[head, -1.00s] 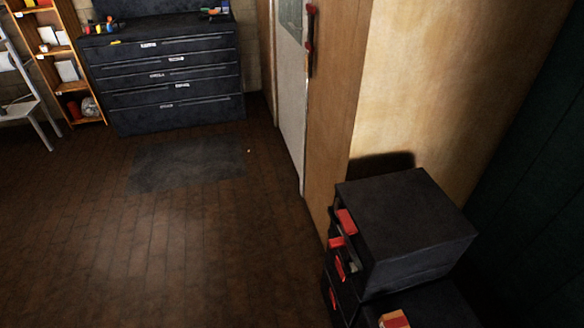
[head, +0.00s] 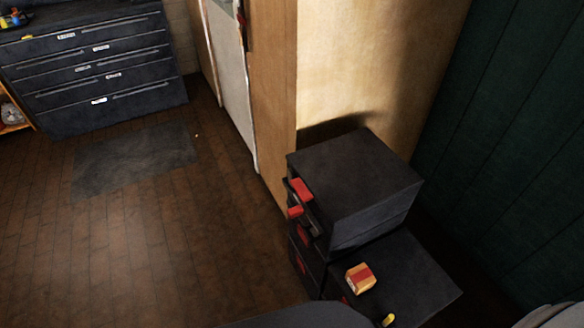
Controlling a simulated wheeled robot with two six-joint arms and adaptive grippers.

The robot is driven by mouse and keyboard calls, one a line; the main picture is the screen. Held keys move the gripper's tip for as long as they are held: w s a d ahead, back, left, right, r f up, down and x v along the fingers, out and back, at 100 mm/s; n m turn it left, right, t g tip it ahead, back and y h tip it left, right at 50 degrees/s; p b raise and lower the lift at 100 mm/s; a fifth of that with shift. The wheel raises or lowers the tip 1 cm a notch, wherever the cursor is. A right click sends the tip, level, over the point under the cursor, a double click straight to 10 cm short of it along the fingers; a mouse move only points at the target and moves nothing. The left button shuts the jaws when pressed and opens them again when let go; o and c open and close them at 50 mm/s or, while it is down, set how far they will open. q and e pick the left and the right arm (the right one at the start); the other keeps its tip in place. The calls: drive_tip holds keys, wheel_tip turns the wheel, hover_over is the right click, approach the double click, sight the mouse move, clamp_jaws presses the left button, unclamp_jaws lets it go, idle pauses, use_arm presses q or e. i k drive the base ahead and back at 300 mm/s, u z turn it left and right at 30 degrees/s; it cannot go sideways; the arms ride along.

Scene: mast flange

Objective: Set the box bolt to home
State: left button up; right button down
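I cannot make out a box bolt by that name. A small orange and red box (head: 360,278) sits on the lower black cabinet top (head: 415,275) in the head view. A small yellow item (head: 388,320) lies near that cabinet's front edge, cut by the frame. Neither gripper shows in the head view. Dark and grey shapes at the bottom edge look like parts of my own body.
A taller black cabinet (head: 355,185) with red handles (head: 301,189) stands behind the lower one, against the wall. A dark drawer chest (head: 100,70) stands at the back left beyond a grey mat (head: 135,155). A white door (head: 230,90) is at the back. The brown floor (head: 160,250) is open.

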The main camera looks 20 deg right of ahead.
sight(293, 213)
drive_tip(key=u, duration=1.8)
drive_tip(key=i, duration=0.8)
drive_tip(key=z, duration=2.75)
